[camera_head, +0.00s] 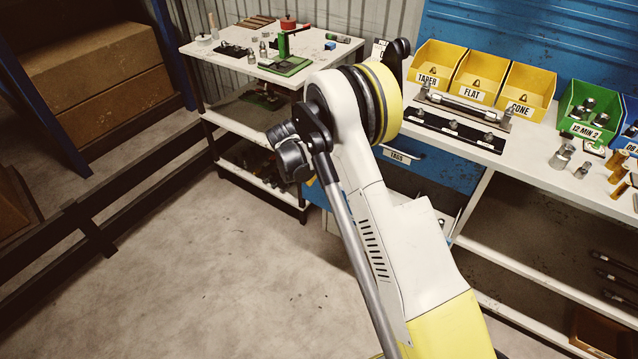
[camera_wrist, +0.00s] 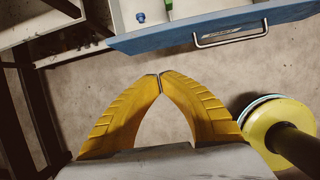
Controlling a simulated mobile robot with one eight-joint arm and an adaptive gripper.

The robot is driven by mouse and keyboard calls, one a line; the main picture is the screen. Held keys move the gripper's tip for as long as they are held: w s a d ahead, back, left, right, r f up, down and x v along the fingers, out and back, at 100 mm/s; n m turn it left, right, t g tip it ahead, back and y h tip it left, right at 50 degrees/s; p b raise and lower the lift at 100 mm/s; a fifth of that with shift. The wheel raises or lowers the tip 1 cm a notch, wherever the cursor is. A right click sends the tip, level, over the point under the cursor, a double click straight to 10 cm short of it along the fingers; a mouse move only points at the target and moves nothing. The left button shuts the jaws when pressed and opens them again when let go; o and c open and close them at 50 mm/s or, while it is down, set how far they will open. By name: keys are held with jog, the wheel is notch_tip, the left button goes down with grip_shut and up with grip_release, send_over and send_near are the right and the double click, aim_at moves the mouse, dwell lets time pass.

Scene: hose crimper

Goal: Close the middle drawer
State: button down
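A blue drawer (camera_wrist: 170,38) with a silver bar handle (camera_wrist: 232,37) stands pulled open at the top of the wrist view, with pale compartments inside. In the head view my arm covers most of the drawer unit. A closed blue drawer labelled TAGS (camera_head: 430,170) shows under the bench top, and part of an open drawer (camera_head: 446,219) shows below it, right of my arm. My gripper (camera_wrist: 159,76) has yellow fingers meeting at the tips, with nothing between them. In the wrist picture the tips appear just below the drawer front, left of the handle; contact is not visible.
The white workbench (camera_head: 535,165) carries yellow bins (camera_head: 475,75), a green bin (camera_head: 590,108) and metal fittings. A white side table (camera_head: 235,65) with tools stands at left. A blue-posted rack with boxes (camera_head: 95,70) is farther left. The concrete floor (camera_head: 210,270) is clear.

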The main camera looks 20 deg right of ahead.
aim_at(320, 185)
jog(key=shift+w+d+f+b, duration=0.8)
jog(key=shift+d+f+b, duration=0.2)
jog(key=shift+f, duration=0.7)
jog(key=shift+w+d+f+b, duration=0.85)
jog(key=shift+d+f+b, duration=0.2)
jog(key=shift+f, duration=0.6)
jog(key=shift+w+d+f+b, duration=0.8)
jog(key=shift+d+f+b, duration=0.2)
jog(key=shift+f, duration=0.7)
